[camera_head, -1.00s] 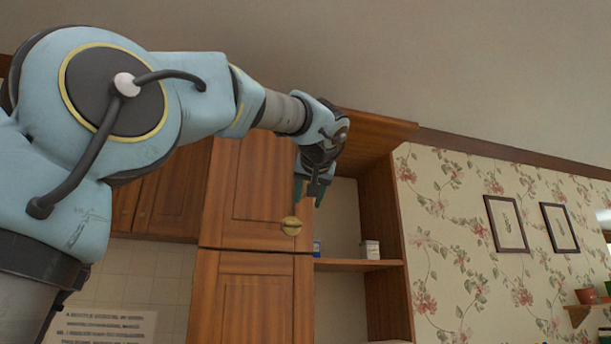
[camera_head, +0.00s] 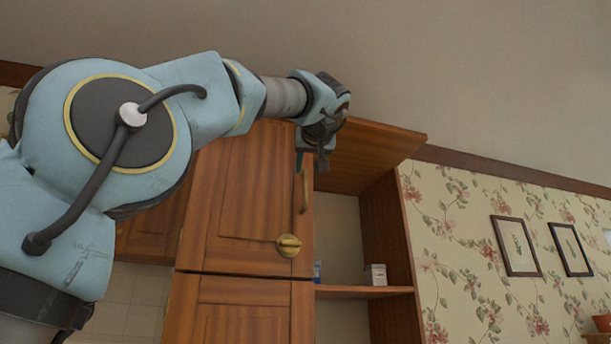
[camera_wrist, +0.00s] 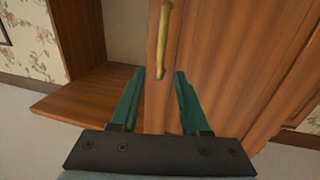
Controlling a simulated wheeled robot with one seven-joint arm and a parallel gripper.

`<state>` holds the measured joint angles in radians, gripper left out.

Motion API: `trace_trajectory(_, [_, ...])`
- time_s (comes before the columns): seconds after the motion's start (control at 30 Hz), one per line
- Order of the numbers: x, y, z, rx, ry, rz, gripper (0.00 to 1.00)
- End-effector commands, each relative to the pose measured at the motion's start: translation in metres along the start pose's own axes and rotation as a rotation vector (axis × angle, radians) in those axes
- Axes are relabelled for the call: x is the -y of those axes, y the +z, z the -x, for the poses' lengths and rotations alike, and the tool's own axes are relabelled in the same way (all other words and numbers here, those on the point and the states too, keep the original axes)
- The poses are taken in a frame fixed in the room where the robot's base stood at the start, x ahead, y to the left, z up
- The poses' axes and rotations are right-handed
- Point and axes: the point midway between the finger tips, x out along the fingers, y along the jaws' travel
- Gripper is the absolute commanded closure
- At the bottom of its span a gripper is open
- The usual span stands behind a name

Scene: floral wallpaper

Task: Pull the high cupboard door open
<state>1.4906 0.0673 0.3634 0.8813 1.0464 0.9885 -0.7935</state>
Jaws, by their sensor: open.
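The high cupboard door (camera_head: 245,200) is brown wood with a raised panel, and a round brass knob (camera_head: 288,245) shows near its lower right corner. A slim brass bar handle (camera_head: 304,190) shows along its right side; it is also in the wrist view (camera_wrist: 163,40). My gripper (camera_head: 322,160) is up by the top right of this door, beside the open compartment. In the wrist view my gripper (camera_wrist: 157,75) is open and empty, its green fingers spread on either side of the wood strip that carries the handle. The fingers are short of the handle in that picture; contact cannot be told.
An open shelf compartment (camera_head: 340,291) with a small white box (camera_head: 375,274) lies right of the door. A wooden panel (camera_head: 365,155) slants out at its top near my gripper. A lower door (camera_head: 240,325) sits below. Framed pictures (camera_head: 515,246) hang on the floral wall.

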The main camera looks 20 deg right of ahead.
Motion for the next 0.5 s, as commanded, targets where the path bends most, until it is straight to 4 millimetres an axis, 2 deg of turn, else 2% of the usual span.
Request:
trace_trajectory(0.03, [0.001,-0.006,-0.011,0.002,-0.003,-0.002,0.54])
trace_trajectory(0.2, [0.0,-0.005,-0.042,0.003,-0.003,-0.002,0.54])
trace_trajectory(0.33, [0.0,-0.004,-0.058,0.002,-0.002,-0.002,0.54])
trace_trajectory(0.5, [0.0,-0.001,-0.069,0.001,0.0,0.0,0.54])
